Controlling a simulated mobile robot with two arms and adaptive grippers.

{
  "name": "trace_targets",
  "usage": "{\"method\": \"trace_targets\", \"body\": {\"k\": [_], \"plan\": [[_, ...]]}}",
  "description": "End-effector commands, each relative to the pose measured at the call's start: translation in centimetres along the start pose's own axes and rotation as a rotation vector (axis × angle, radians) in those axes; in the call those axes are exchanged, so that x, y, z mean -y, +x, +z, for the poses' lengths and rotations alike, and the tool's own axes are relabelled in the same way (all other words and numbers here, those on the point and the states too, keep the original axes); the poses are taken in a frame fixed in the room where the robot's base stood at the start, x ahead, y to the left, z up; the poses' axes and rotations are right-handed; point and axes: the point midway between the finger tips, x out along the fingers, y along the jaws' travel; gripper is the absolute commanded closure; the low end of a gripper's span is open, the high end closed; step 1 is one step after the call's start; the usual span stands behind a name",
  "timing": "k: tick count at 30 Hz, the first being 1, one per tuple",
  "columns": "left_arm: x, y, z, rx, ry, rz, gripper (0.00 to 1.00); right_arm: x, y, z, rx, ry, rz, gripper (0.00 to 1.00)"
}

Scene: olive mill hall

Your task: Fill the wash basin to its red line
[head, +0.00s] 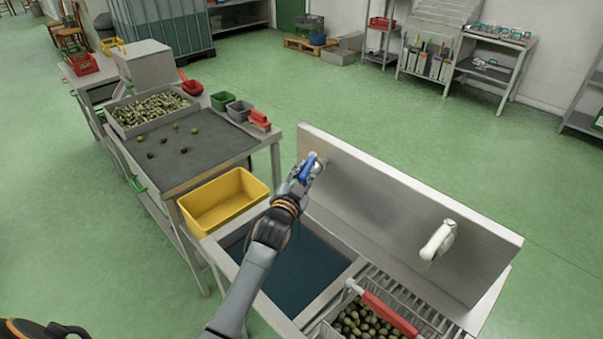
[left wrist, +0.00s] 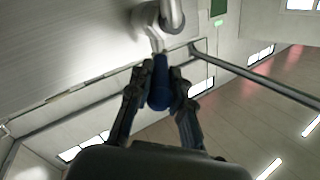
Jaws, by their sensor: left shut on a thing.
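The wash basin (head: 333,290) is a steel sink below my left arm in the head view. Its inside looks dark blue, and I cannot tell how high any water stands. I see no red line; my arm hides part of the basin. My left gripper (head: 308,172) is shut on a blue tap handle (head: 306,168) at the left end of the steel splashback (head: 385,205). In the left wrist view the blue handle (left wrist: 159,95) sits between the fingers, below a pale metal tap body (left wrist: 150,25). My right gripper is not in view.
A red-handled basket of olives (head: 365,322) stands on the drainer right of the basin. A yellow tub (head: 225,200) sits at the left, beside a sorting table (head: 200,165). Green floor beyond is open.

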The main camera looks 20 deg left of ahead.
Motion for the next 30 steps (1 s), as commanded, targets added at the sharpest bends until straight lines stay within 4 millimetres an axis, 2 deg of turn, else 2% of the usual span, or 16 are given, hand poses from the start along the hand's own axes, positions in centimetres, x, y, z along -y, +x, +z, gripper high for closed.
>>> {"method": "trace_targets", "body": {"k": [8,9,12,23,26,30], "plan": [[0.1,0.1,-0.3,-0.003,-0.001,-0.003,1.00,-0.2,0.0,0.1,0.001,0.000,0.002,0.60],[0.1,0.1,-0.3,-0.003,-0.001,-0.003,0.79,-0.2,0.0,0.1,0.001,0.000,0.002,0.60],[0.1,0.0,-0.2,-0.003,-0.001,-0.003,0.60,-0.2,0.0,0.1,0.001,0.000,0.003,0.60],[0.0,-0.3,0.0,0.000,0.000,-0.001,0.60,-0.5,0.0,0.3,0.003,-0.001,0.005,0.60],[-0.1,-1.5,0.0,0.001,0.000,-0.001,0.60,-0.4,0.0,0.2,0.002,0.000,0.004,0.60],[-0.1,-4.3,0.1,0.002,0.000,0.000,0.60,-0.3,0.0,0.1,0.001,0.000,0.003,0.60]]}}
